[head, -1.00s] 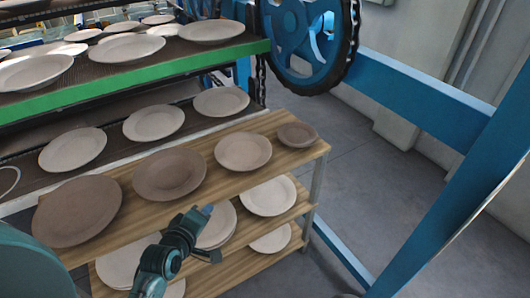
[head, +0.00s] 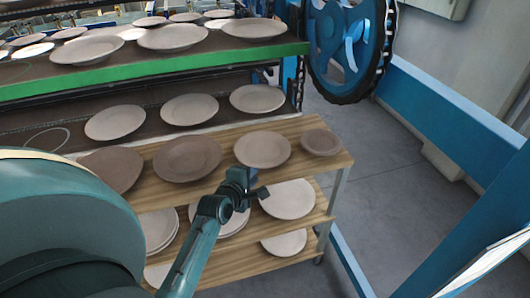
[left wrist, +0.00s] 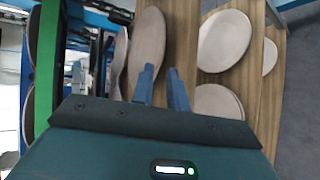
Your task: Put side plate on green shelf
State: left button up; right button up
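Several brown plates stand in a row on the wooden top shelf of a cart in the head view: a large one at left, a rimmed plate (head: 187,157), a lighter medium plate (head: 263,149) and a small dish (head: 321,142). I cannot tell for certain which is the side plate. My left gripper (head: 257,183) is at the shelf's front edge, just below the medium plate. In the left wrist view its two blue fingers (left wrist: 161,88) are apart with nothing held, and a brown plate (left wrist: 147,45) lies just beyond them. The green-edged shelf (head: 150,72) is behind and above, holding pale plates.
Pale plates (head: 189,110) line a dark shelf between the green shelf and the cart. Lower wooden shelves hold more plates (head: 288,199). A blue wheel (head: 345,40) and blue frame bars stand at right. Grey floor (head: 390,200) is open there.

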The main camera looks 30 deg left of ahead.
aim_at(263, 165)
pick_arm(q)
jog(key=x, duration=0.9)
jog(key=shift+a+f, duration=0.15)
jog(key=shift+a, duration=0.15)
jog(key=shift+w, duration=0.1)
jog(key=shift+c, duration=0.3)
grip_shut()
